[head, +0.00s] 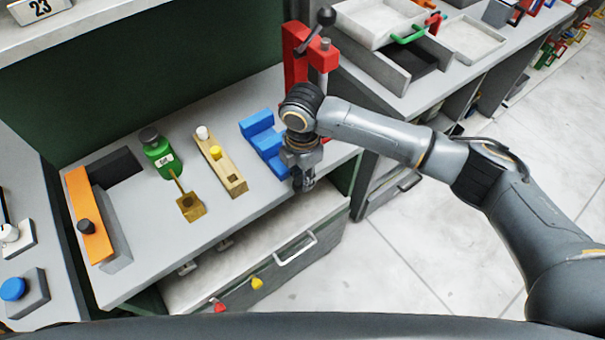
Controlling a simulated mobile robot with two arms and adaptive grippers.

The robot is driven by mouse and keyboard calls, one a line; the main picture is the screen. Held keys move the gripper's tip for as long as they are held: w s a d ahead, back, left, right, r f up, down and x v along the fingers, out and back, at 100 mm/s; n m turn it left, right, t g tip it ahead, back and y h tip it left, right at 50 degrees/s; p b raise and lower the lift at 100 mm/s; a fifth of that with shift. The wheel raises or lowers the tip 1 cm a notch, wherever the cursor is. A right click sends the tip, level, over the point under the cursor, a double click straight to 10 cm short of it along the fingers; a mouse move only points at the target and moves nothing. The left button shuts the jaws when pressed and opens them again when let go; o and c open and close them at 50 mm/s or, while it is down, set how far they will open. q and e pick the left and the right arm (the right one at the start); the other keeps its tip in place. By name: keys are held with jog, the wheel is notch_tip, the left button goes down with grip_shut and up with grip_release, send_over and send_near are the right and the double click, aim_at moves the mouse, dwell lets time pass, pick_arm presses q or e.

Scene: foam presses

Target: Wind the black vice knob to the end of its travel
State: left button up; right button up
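A blue vice (262,138) with stepped blocks sits on the right part of the grey bench. My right gripper (305,184) points down at the vice's front right end, near the bench's front edge. Its wrist covers part of that end. I cannot make out the vice's black knob; it may be hidden behind the gripper. The fingers are small and dark, so I cannot tell whether they are open, shut or touching anything. My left gripper is not in view.
A red press (297,68) with a black-balled lever stands behind my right wrist. An open drawer (200,287) juts out below the bench.

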grip_shut()
jog(key=shift+w+d+g+y+p, duration=0.1)
jog(key=shift+d+g+y+p, duration=0.05)
jog(key=shift+g+y+p, duration=0.3)
jog(key=shift+w+d+f+g+y, duration=0.15)
jog(key=shift+g+y, duration=0.2)
jog(key=shift+y, duration=0.3)
jog(key=shift+w+d+f+g+y+b, duration=0.15)
jog(key=shift+g+y+b, duration=0.4)
jog(key=shift+y, duration=0.25)
jog(key=shift+w+d+g+y+b, duration=0.1)
jog(key=shift+d+g+y+b, duration=0.1)
jog(key=shift+g+y+b, duration=0.65)
